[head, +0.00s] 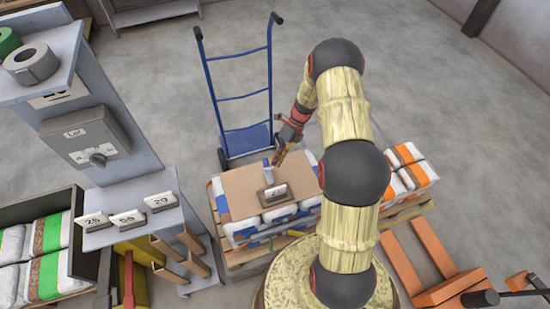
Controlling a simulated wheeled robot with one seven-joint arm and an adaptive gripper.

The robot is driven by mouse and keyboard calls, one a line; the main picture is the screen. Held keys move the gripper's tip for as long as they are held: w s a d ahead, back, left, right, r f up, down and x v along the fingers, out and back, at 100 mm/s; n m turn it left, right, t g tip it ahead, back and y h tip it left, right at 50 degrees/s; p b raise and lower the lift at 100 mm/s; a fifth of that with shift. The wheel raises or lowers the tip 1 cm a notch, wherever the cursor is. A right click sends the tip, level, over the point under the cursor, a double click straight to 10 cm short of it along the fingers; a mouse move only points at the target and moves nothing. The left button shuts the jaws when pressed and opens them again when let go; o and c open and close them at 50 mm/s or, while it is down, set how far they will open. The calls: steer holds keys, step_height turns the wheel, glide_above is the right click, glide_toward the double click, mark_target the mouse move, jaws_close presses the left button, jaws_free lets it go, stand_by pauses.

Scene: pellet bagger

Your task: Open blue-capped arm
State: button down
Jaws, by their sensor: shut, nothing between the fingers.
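My gripper (277,162) is shut and empty, with its fingers pointing down over the cardboard-topped stack of bags (238,187). A small pale upright piece with some blue on it (267,170) stands right beside the fingertips. I cannot tell whether they touch it. I cannot make out for certain any blue-capped arm in this view, and my arm hides part of the scene to the right of the stack.
A numbered card (274,195) sits on the stack. A blue hand truck (241,97) stands behind it. At left are a grey post with a knobbed box (85,137) and a shelf with several numbered cards (128,219). An orange pallet jack (440,250) is at right. Open floor lies behind.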

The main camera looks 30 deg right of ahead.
steer(key=s+d+p+v, duration=0.1)
steer(key=p+v, duration=0.1)
steer(key=v, duration=1)
steer(key=shift+s+d, duration=0.15)
steer(key=s+n, duration=0.5)
steer(key=n, duration=0.4)
steer(key=s+a+r+n+t+h+b, duration=0.3)
steer(key=s+a+r+n, duration=0.5)
steer(key=r, duration=0.6)
steer(key=s+a+r+n+t+h+b, duration=0.3)
steer(key=s+a+r+n, duration=0.6)
steer(key=a+r+n, duration=0.4)
steer(key=shift+s+a+r+n+t+b, duration=0.2)
steer(key=shift+r+n+t+b, duration=0.25)
steer(key=shift+n+b, duration=0.4)
